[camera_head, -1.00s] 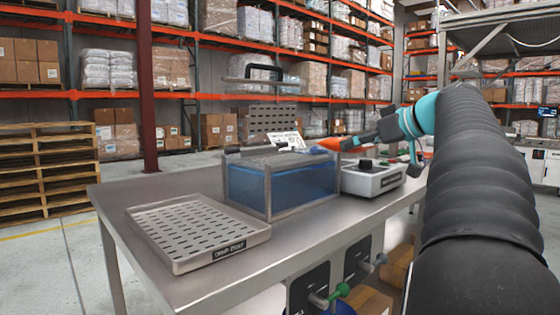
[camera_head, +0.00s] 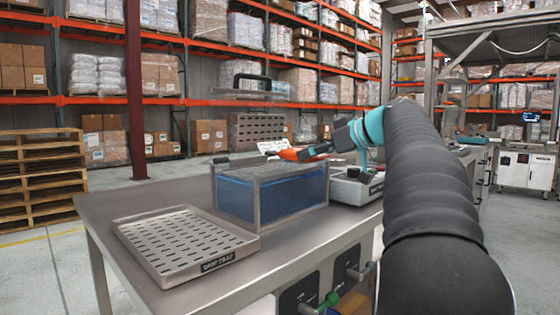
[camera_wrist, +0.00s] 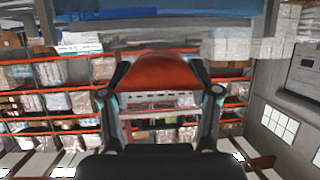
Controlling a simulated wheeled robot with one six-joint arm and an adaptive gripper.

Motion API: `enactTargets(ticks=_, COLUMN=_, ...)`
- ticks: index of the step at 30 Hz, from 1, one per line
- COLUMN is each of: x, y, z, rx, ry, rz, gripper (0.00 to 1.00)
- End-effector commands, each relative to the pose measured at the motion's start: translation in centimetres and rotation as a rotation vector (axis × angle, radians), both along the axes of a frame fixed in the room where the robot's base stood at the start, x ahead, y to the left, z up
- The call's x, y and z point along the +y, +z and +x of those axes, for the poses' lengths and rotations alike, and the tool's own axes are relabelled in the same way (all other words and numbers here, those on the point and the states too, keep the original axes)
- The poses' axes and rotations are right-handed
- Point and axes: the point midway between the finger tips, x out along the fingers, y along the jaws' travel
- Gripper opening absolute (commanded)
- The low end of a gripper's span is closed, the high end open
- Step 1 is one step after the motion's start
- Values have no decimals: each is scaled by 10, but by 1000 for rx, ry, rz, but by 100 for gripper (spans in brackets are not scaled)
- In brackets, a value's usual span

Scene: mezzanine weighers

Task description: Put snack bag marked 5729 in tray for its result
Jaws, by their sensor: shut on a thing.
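My gripper (camera_head: 310,153) is shut on an orange-red snack bag (camera_head: 287,154). The bag is in the air above the right part of a blue water tank (camera_head: 275,200). In the wrist view the bag (camera_wrist: 160,75) sits between both fingers; no number on it can be read. A perforated metal tray (camera_head: 135,262) lies flat and empty on the steel bench, left of the tank. Its front label appears to read "DRIP TRAY". No other tray is clearly seen.
The tank has a metal frame, with a dark handle (camera_head: 252,77) and perforated plate (camera_head: 256,130) raised behind it. A white card (camera_head: 268,147) shows behind the bag. A grey control box (camera_head: 350,190) stands right of the tank. The steel bench (camera_head: 290,248) is clear in front.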

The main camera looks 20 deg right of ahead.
Motion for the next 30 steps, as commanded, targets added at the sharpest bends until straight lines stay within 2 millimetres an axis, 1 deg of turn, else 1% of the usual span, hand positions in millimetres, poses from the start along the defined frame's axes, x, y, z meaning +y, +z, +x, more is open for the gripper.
enactTargets(ticks=1, x=7, y=2, z=12, rx=0, ry=4, rz=0, gripper=27)
enactTargets(ticks=3, x=13, y=1, z=26, rx=1, ry=4, rz=0, gripper=27)
enactTargets(ticks=6, x=22, y=2, z=44, rx=0, ry=4, rz=-1, gripper=27)
enactTargets(ticks=9, x=27, y=1, z=57, rx=0, ry=1, rz=0, gripper=27)
enactTargets(ticks=17, x=33, y=1, z=69, rx=0, ry=0, rz=0, gripper=27)
enactTargets(ticks=24, x=45, y=0, z=94, rx=0, ry=1, rz=0, gripper=27)
enactTargets(ticks=25, x=44, y=-8, z=92, rx=2, ry=-2, rz=1, gripper=27)
enactTargets(ticks=27, x=44, y=-19, z=91, rx=2, ry=-2, rz=2, gripper=27)
enactTargets(ticks=30, x=43, y=-29, z=91, rx=1, ry=-3, rz=1, gripper=27)
